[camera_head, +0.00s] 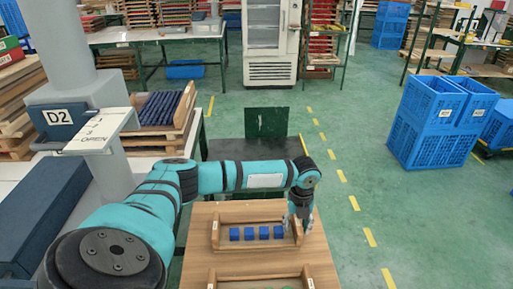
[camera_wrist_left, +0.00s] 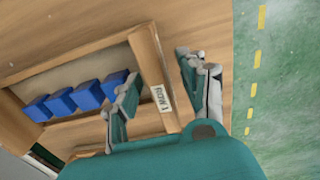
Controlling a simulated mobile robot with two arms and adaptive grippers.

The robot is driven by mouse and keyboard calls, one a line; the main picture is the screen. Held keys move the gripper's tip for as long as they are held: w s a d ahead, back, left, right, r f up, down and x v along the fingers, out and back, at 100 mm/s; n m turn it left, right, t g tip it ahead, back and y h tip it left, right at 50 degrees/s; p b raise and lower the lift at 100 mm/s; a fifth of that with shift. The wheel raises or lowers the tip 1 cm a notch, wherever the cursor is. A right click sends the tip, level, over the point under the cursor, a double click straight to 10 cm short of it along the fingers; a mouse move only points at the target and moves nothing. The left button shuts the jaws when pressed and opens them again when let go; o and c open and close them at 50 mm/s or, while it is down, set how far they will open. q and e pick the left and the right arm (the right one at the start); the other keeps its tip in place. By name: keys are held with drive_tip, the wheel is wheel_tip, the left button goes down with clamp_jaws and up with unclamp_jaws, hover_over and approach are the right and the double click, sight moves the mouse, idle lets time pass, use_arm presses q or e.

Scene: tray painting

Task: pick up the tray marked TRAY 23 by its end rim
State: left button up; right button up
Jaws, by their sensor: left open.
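A wooden tray (camera_head: 215,234) with a row of blue blocks (camera_head: 263,233) lies on a wooden tabletop. In the left wrist view, the near end rim of this tray (camera_wrist_left: 148,62) has a label (camera_wrist_left: 163,96) that reads ROW 1. I see no marking TRAY 23. My left gripper (camera_head: 299,226) is open at the right end of the tray. In the left wrist view, the left gripper's fingers (camera_wrist_left: 158,68) stand on either side of the end rim, one over the inside and one outside. Whether they touch it I cannot tell. My right gripper is not in view.
A second wooden tray (camera_head: 237,284) with green pieces lies nearer, cut off by the frame. The tabletop (camera_head: 322,262) ends close to the right of the trays. Green floor lies beyond, with blue crates (camera_head: 428,125) farther right. A grey column with a D2 sign (camera_head: 60,117) stands left.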

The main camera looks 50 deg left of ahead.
use_arm(q)
drive_tip(key=shift+f, duration=0.25)
idle(0.4)
clamp_jaws()
